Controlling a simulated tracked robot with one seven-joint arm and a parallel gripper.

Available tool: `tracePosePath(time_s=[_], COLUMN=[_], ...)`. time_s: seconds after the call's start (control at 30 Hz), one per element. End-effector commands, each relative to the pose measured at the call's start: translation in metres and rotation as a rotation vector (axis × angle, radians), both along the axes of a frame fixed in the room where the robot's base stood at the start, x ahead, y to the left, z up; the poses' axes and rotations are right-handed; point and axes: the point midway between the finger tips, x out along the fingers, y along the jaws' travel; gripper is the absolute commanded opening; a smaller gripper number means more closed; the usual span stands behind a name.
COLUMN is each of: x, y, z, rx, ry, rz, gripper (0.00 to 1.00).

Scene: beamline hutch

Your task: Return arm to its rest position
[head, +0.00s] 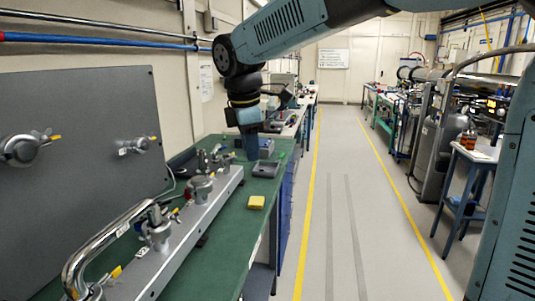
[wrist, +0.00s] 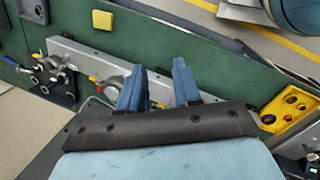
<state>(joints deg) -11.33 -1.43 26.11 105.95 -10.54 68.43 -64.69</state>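My arm reaches across the top of the head view and bends down over the green bench (head: 215,265). My gripper (head: 251,150) points down above the bench, near its far part. In the wrist view its two blue fingers (wrist: 160,68) stand apart with nothing held between them. A grey metal rail with valve fittings (wrist: 75,55) lies beyond the fingers in that view. Whether the fingertips touch anything below is hard to tell.
A yellow block (head: 256,202) and a grey tray (head: 265,169) lie on the bench. A long rail with valves and a bent pipe (head: 190,215) runs along it, before a grey panel (head: 80,165). The aisle floor (head: 340,200) is clear.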

Motion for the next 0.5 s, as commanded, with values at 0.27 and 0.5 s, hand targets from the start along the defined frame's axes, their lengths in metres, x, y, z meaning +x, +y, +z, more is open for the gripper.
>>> tracePosePath(time_s=[0.27, 0.5], x=[-0.038, -0.081], y=[-0.097, -0.171], z=[0.006, -0.001], rx=[0.117, 0.264], ry=[-0.108, -0.186], rz=[-0.489, -0.910], gripper=[0.33, 0.33])
